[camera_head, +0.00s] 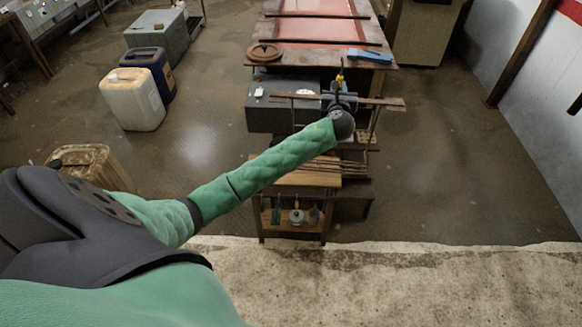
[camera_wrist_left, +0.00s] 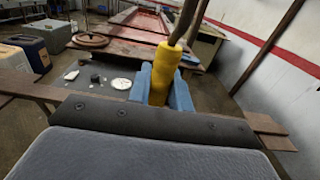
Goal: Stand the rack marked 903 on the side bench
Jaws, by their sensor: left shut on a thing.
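My left gripper (camera_head: 340,88) is at the end of my outstretched arm, over the middle of the work area. Its blue fingers are shut on a yellow sleeve (camera_wrist_left: 161,75) around a dark rod; the sleeve also shows small in the head view (camera_head: 340,77). I cannot tell whether this handle belongs to the rack marked 903, as no number is readable. Brown bars (camera_head: 387,103) stick out on both sides behind the gripper. Below the arm, a frame with several thin rods (camera_head: 322,168) is partly hidden. A small wooden bench (camera_head: 300,179) stands below it. My right gripper is out of view.
A long red-topped table (camera_head: 312,28) lies beyond the gripper, with a round brown disc (camera_head: 265,52) and a blue object (camera_head: 370,56) on it. A dark grey box (camera_head: 265,115) is beside the gripper. White (camera_head: 132,100) and blue (camera_head: 150,70) canisters stand left. Floor at right is clear.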

